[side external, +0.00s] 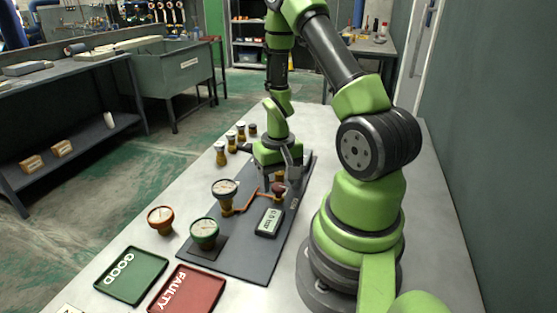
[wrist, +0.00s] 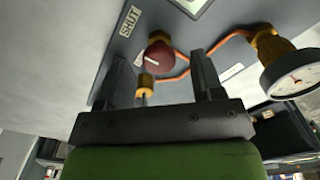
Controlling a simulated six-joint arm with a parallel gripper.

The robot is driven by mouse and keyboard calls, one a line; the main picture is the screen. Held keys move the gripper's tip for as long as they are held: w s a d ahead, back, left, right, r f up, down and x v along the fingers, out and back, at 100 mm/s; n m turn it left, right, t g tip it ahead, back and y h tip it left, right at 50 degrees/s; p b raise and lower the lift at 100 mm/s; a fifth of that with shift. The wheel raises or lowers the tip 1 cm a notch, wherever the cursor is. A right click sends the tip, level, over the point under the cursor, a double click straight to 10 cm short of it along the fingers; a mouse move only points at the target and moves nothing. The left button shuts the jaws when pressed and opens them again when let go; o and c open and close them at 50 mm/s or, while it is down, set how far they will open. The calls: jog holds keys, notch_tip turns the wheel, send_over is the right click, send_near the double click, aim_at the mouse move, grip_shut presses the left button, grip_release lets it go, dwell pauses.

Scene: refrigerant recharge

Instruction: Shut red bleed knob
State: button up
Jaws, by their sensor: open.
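The red bleed knob (side external: 278,189) stands on the dark panel (side external: 247,262), at a brass fitting joined to a copper-coloured pipe. In the wrist view the round red knob (wrist: 159,57) lies just beyond and between my fingertips, with a light mark on it and a SHUT label (wrist: 130,22) beside it. My gripper (side external: 284,172) is above the panel just behind the knob. In the wrist view my gripper (wrist: 163,72) is open, its two dark fingers wide apart. A small brass fitting (wrist: 145,86) also shows between the fingers. I see no clear contact with the knob.
A brass-based gauge (side external: 226,188), a green gauge (side external: 204,233) and a digital display (side external: 269,221) are close to the knob. An orange gauge (side external: 160,219) stands left. A green GOOD tray (side external: 148,256) and red FAULTY tray (side external: 210,290) lie in front. Several small fittings (side external: 231,141) stand behind.

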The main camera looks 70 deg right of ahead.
aim_at(279, 186)
notch_tip(279, 186, up, 9)
jog(key=shift+f, duration=0.15)
dwell(0.6)
jog(key=w+a+r+n+t, duration=0.2)
jog(key=a+r+t, duration=0.2)
jog(key=a+r, duration=0.6)
jog(key=s+a+r+n+t+y, duration=0.2)
jog(key=s+a+r+n+t, duration=0.1)
jog(key=s+a+r, duration=0.2)
jog(key=a+r, duration=0.2)
jog(key=a, duration=0.1)
jog(key=shift+s+r, duration=0.15)
jog(key=shift+r, duration=0.25)
jog(key=shift+a, duration=0.1)
